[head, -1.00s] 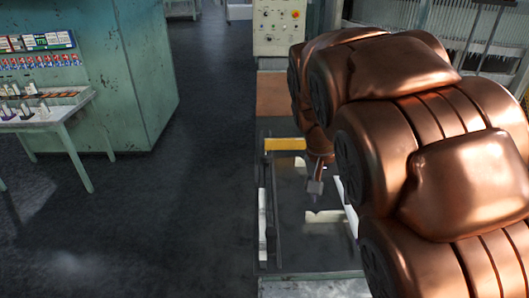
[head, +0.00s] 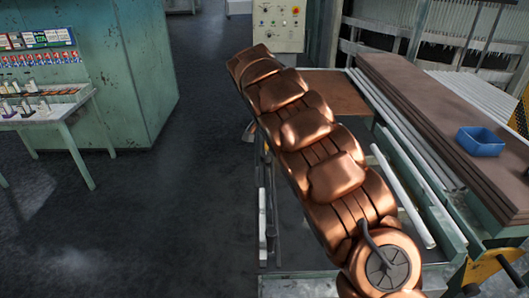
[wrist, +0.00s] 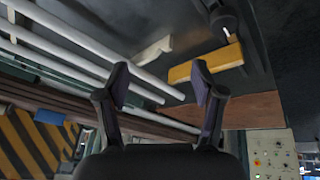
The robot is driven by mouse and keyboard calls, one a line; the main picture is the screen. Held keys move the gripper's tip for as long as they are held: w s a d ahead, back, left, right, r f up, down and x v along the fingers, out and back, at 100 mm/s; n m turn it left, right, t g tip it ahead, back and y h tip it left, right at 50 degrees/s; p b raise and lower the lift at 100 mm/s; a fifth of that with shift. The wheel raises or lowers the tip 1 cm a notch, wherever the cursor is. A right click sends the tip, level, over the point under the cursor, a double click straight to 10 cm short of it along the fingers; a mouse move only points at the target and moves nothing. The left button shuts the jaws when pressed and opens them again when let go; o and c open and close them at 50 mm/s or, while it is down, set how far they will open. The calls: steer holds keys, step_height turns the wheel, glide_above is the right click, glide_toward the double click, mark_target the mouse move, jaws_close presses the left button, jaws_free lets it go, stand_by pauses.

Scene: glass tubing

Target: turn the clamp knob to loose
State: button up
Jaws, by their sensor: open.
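My gripper (wrist: 160,80) is open and empty in the wrist view, its two dark fingers spread apart. A yellow block (wrist: 206,64) shows just beyond the right fingertip. Past it, at the top edge, is a dark rounded part (wrist: 222,22) with a short stem. It may be the clamp knob, but I cannot tell for sure, nor read its setting. Long white glass tubes (wrist: 85,42) run across the upper left, and one ends near the fingers. In the head view my copper arm hides the yellow block and the clamp area; one white tube (head: 402,195) lies right of the arm.
A control panel (head: 278,24) with a red button stands at the back. Brown boards (head: 430,110) and a blue bin (head: 481,141) are on the right. A small table (head: 50,110) stands by a green cabinet (head: 130,75) on the left. The floor between is clear.

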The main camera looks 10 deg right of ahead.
steer(key=m+y, duration=0.1)
glide_toward(266, 154)
steer(key=f, duration=0.1)
steer(key=shift+t, duration=0.5)
steer(key=shift+s+p+x, duration=0.2)
steer(key=shift+p+x, duration=0.75)
steer(key=shift+x, duration=1.05)
steer(key=shift+s+p+x, duration=0.15)
steer(key=shift+p+x, duration=0.8)
steer(key=shift+x, duration=1.1)
steer(key=c, duration=1.1)
